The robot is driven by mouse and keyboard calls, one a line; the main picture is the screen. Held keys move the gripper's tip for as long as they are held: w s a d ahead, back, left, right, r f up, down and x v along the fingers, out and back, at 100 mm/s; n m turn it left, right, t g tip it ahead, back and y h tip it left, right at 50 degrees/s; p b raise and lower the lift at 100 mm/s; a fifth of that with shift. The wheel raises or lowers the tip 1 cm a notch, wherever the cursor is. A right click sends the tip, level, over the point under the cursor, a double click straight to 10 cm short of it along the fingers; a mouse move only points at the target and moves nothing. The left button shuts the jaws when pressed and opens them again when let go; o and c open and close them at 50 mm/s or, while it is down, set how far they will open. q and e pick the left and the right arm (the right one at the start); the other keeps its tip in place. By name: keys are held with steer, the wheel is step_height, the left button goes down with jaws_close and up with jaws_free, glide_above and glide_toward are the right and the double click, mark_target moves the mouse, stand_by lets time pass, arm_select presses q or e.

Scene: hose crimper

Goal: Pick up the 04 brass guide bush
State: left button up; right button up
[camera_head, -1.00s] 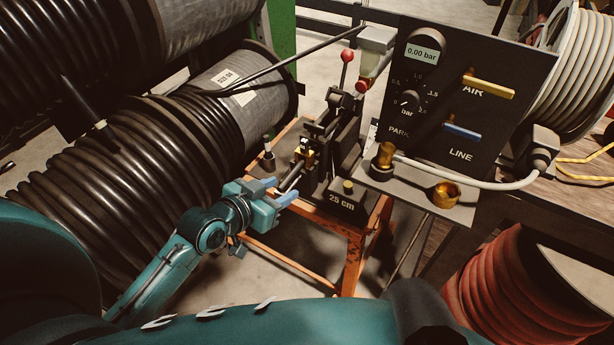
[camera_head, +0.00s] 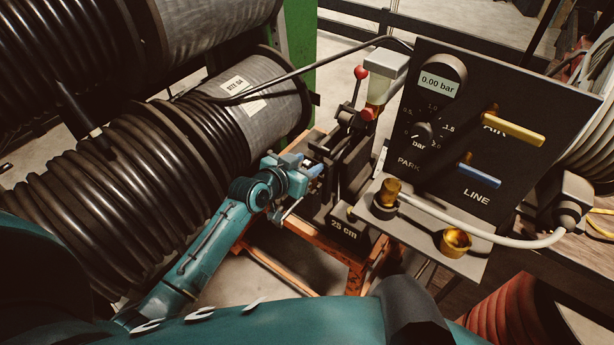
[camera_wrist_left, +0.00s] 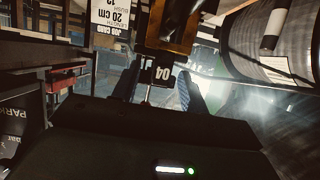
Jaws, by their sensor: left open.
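In the head view my left gripper (camera_head: 313,169) is at the near left side of the crimping machine (camera_head: 350,150) and mostly hides the brass part there. My right gripper is not in view.
A black panel (camera_head: 440,185) with a 0.00 bar display, yellow and blue levers stands to the right. Its shelf (camera_head: 415,232) holds a brass fitting (camera_head: 390,190) and a brass ring (camera_head: 455,243). Large hose reels (camera_head: 150,170) fill the left. A 25 cm block (camera_head: 345,229) sits in front.

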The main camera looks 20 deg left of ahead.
arm_select(q)
steer(key=shift+w+d+f, duration=0.15)
steer(key=shift+w, duration=0.2)
jaws_close()
